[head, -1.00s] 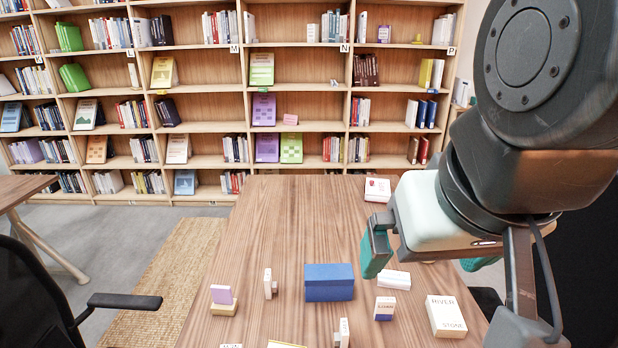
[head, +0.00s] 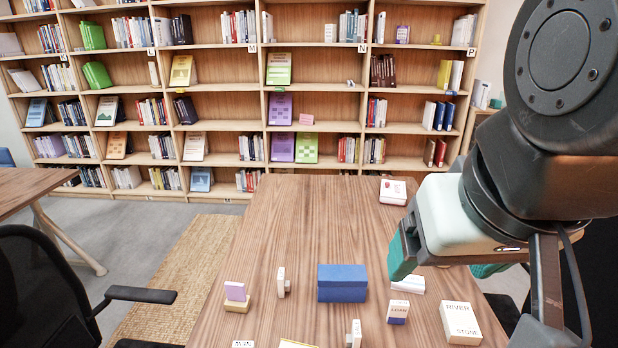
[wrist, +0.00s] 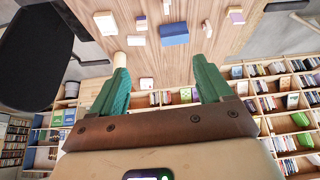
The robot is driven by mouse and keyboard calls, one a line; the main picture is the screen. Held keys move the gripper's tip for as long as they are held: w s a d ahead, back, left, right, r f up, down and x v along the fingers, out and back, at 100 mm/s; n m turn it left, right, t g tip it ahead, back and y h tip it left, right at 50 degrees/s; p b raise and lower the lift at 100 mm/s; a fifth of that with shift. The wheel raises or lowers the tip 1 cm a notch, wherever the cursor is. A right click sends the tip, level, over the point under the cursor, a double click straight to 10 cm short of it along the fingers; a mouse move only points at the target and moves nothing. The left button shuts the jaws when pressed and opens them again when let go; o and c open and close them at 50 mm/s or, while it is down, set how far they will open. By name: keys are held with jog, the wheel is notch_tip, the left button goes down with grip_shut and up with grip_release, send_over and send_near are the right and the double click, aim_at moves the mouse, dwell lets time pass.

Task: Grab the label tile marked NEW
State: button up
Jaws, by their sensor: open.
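Several small label tiles stand on the wooden table in the head view. A white tile (head: 281,281) stands upright left of the blue box, with small lettering I cannot read. Another white tile (head: 355,333) stands near the front edge, also unreadable. A white tile with a blue lower part (head: 398,311) seems to read LOAN. A flat tile (head: 243,344) is cut off at the bottom edge. I cannot tell which one is marked NEW. My gripper (head: 442,272) is open and empty above the table's right side, apart from these tiles. Its spread fingers also show in the wrist view (wrist: 160,68).
The blue box (head: 342,284) sits mid-table. A white block (head: 409,284) lies partly behind my gripper. A RIVER STONE book (head: 460,323) lies front right. A purple tile (head: 235,291) stands on a yellow block. A white box (head: 393,191) lies at the far end.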

jog(key=w+a+f+n+h, duration=0.55)
jog(key=f+n, duration=0.25)
jog(key=f, duration=0.2)
jog(key=w+a+f+n+h, duration=0.5)
jog(key=f+n+h, duration=0.2)
jog(key=f+n, duration=0.15)
jog(key=s+a+f+n+t+y, duration=0.2)
jog(key=a+f+n+t+y, duration=0.2)
jog(key=a+f+n, duration=0.1)
jog(key=s+a+f+n+t+y, duration=0.2)
jog(key=a+f+n+t+y, duration=0.2)
jog(key=f+n, duration=0.4)
jog(key=s+a+f+n+t+y, duration=0.2)
jog(key=a+f+n+t+y, duration=0.2)
jog(key=f, duration=0.5)
jog(key=shift+a+n+y, duration=0.75)
jog(key=shift+a+n, duration=0.5)
jog(key=shift+a, duration=0.35)
jog(key=shift+w+f, duration=0.15)
jog(key=shift+f, duration=0.1)
jog(key=w, duration=0.7)
jog(key=w+a, duration=0.1)
jog(key=w, duration=0.2)
jog(key=shift+w, duration=0.2)
jog(key=c, duration=1.1)
